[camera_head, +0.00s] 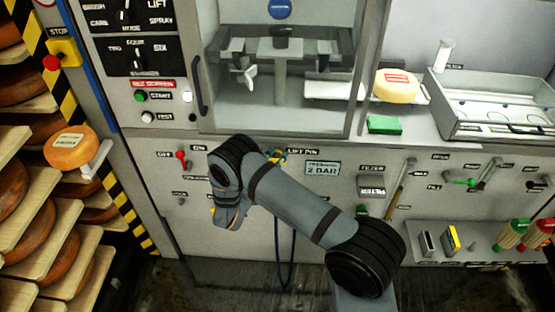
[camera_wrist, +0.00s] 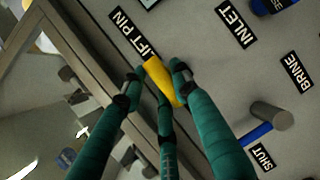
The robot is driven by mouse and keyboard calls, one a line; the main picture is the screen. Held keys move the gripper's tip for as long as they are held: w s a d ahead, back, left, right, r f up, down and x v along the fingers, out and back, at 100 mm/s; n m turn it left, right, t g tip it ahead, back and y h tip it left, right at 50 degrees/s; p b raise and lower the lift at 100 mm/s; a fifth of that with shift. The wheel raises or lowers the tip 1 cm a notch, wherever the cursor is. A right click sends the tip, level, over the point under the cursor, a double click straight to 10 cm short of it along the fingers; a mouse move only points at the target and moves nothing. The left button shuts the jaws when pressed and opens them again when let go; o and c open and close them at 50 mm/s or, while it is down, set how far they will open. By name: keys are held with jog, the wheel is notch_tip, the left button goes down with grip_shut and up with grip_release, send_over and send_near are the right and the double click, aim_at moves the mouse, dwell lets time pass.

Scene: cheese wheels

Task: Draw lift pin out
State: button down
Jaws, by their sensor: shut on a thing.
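The yellow lift pin (camera_wrist: 163,82) shows in the wrist view just below the LIFT PIN label (camera_wrist: 132,36), close to the grey panel. My gripper (camera_wrist: 155,84) has its teal fingers closed around the pin, with dark fingertips on either side of it. Whether the pin's inner end is still in the panel cannot be told. In the head view my gripper (camera_head: 276,157) is at the panel front, left of the LIFT PIN label (camera_head: 303,152), largely hidden by my arm; the pin is hard to make out there.
Beside the pin in the wrist view are a grey knob (camera_wrist: 271,116) and INLET and BRINE labels. In the head view, a red lever (camera_head: 182,158) is to the left, the glass-fronted cabinet's handle (camera_head: 200,88) above, and a 2 BAR sign (camera_head: 322,168) to the right.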

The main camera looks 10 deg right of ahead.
jog(key=shift+s+d+f, duration=0.25)
jog(key=shift+d+f, duration=0.05)
jog(key=shift+d, duration=0.2)
jog(key=s, duration=0.2)
jog(key=s+a, duration=0.1)
jog(key=s, duration=0.2)
jog(key=shift+s+a+f, duration=0.1)
jog(key=shift+s+a, duration=0.25)
jog(key=shift+a, duration=0.05)
jog(key=c, duration=1.4)
grip_release()
jog(key=shift+s, duration=0.1)
jog(key=shift+a+r, duration=0.15)
jog(key=shift+r, duration=0.05)
jog(key=v, duration=1.2)
